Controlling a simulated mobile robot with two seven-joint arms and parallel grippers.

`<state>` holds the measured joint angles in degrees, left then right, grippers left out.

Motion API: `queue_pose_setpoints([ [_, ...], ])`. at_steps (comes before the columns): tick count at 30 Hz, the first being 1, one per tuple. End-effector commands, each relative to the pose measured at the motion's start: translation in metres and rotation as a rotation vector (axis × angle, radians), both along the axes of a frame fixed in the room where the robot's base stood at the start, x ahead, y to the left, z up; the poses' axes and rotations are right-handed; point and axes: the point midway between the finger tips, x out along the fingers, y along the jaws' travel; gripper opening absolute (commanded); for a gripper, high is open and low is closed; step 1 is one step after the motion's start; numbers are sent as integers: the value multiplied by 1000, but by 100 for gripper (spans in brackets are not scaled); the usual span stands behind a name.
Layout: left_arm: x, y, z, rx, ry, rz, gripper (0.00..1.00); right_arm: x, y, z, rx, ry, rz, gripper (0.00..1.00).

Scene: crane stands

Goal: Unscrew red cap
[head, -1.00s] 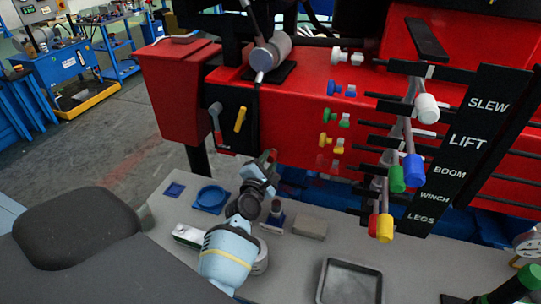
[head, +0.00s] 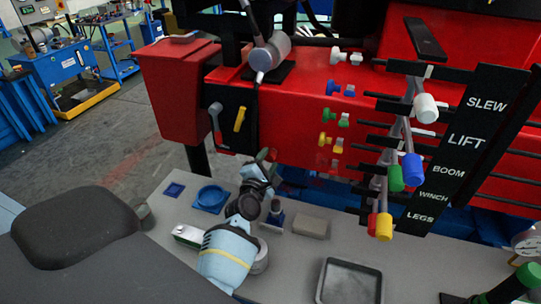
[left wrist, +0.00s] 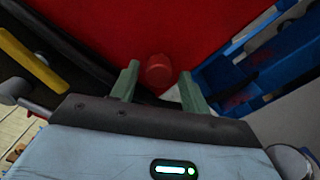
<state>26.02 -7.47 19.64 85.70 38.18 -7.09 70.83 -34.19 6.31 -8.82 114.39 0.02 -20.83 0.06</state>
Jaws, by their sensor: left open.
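The red cap (left wrist: 159,70) is a small round knob on a red surface in the left wrist view. My left gripper (left wrist: 159,76) is open, with one green finger on each side of the cap. The cap appears between the fingertips, with a visible gap on both sides; whether it touches either finger cannot be told. In the head view my left gripper (head: 267,157) reaches up to the lower edge of the red crane housing (head: 300,121). The cap does not show clearly there against the red. My right gripper is not in view.
Coloured knobs (head: 329,115) and levers (head: 412,170) stand to the right, beside a black label panel (head: 470,140). A yellow handle (head: 239,119) is to the left. Below are a grey bench (head: 300,262), an empty dark tray (head: 350,284) and a blue round dish (head: 210,197).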

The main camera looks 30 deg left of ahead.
Motion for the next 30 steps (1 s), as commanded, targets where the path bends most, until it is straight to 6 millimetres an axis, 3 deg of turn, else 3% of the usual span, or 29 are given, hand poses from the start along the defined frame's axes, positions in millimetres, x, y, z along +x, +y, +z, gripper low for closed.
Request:
queue_pose_setpoints([
  [6,0,1,5,317,71,0,46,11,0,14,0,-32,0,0],
  [13,0,0,2,392,92,-1,46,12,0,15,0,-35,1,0],
  [21,1,0,5,760,177,0,46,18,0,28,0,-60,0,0],
  [27,0,0,2,808,193,-1,46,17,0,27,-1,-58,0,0],
  [30,0,0,4,917,216,0,46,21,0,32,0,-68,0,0],
])
